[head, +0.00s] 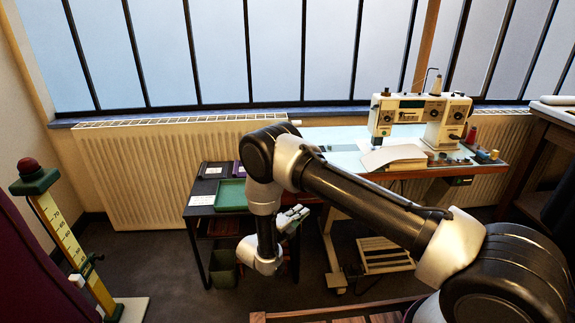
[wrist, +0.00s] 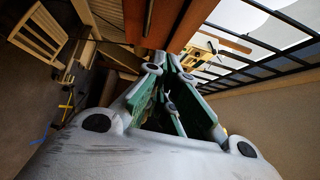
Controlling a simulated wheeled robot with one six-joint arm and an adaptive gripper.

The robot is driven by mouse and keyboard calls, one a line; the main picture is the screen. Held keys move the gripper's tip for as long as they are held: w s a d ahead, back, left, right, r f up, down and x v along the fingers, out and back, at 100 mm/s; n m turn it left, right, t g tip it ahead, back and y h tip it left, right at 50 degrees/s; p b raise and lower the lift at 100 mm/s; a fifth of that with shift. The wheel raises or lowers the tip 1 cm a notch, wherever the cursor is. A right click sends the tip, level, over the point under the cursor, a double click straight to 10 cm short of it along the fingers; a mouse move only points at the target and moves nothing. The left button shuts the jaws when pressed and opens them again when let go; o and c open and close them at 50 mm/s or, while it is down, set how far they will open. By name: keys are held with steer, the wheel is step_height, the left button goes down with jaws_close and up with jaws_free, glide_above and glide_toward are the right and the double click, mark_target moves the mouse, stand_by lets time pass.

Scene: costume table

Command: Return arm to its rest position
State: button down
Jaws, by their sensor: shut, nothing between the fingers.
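My gripper (head: 296,213) hangs in the middle of the head view, to the right of the small black side table and in front of the sewing table. It is shut and empty. My arm is bent, reaching from the lower right up to the elbow and then down to the wrist. In the wrist view the fingers of my gripper (wrist: 173,66) come together, with nothing between them. That view is tipped on its side.
The black side table (head: 203,211) bears a green tray (head: 231,196). A sewing machine (head: 415,118) stands on the sewing table (head: 340,150). A yellow measuring stand (head: 60,235) is at left. A radiator (head: 150,175) lines the window wall. Dark floor (head: 165,262) is clear at left.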

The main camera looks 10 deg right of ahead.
steer(key=s+d+f+m+g+h, duration=0.2)
steer(key=s+d+f+m+g, duration=0.1)
steer(key=s+d+m+g, duration=0.25)
steer(key=s+d+r+m+g, duration=0.5)
steer(key=d+r+m, duration=0.1)
steer(key=m, duration=0.5)
steer(key=s+d+r+m+y, duration=0.4)
steer(key=s+r+m, duration=0.4)
steer(key=r, duration=0.5)
steer(key=s+d+r+m+t+y, duration=0.1)
steer(key=s+d+r+m+y, duration=0.3)
steer(key=s+r+m, duration=0.5)
steer(key=s+d+r+m+t+y, duration=0.1)
steer(key=s+d+r+m+y, duration=0.3)
steer(key=s+r+m, duration=0.5)
step_height(320, 180, up, 8)
steer(key=m+y, duration=0.2)
steer(key=shift+d+y, duration=0.15)
steer(key=shift+y, duration=0.25)
steer(key=shift+s, duration=0.1)
